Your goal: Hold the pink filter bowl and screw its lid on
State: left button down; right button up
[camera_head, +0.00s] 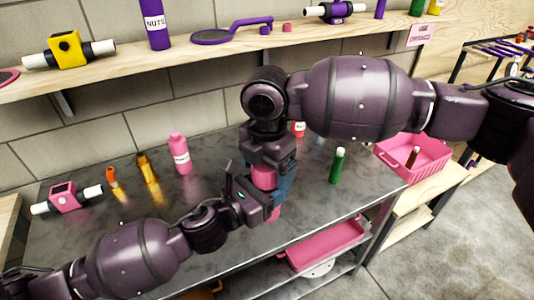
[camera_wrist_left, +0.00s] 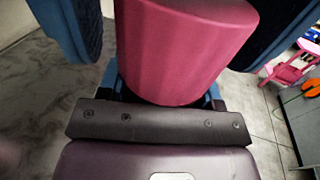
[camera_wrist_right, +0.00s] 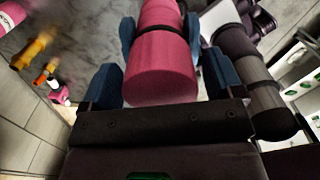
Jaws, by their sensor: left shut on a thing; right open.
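The pink filter bowl (camera_head: 273,214) is upright just above or on the grey table, partly hidden by my grippers. In the left wrist view its ridged pink side (camera_wrist_left: 185,50) fills the middle. My left gripper (camera_head: 278,194) is shut on it from the side. A smooth pink upper part, seemingly the lid (camera_wrist_right: 162,72), sits in line with the bowl, with a dark ring between them. My right gripper (camera_head: 266,166) points down from above and is open, its blue fingers on either side of the lid with gaps. Whether the lid's thread is engaged cannot be told.
On the table (camera_head: 90,225) stand a pink bottle (camera_head: 180,155), an amber bottle (camera_head: 147,168), an orange item (camera_head: 112,178), a pink-and-white filter unit (camera_head: 66,197) and a green bottle (camera_head: 337,166). A pink crate (camera_head: 430,160) is at right. A shelf (camera_head: 110,77) runs behind.

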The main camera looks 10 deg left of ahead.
jog(key=shift+f, duration=0.35)
jog(key=c, duration=0.9)
jog(key=shift+m, duration=1.7)
jog(key=shift+c, duration=0.2)
jog(key=o, duration=1)
jog(key=shift+r, duration=0.1)
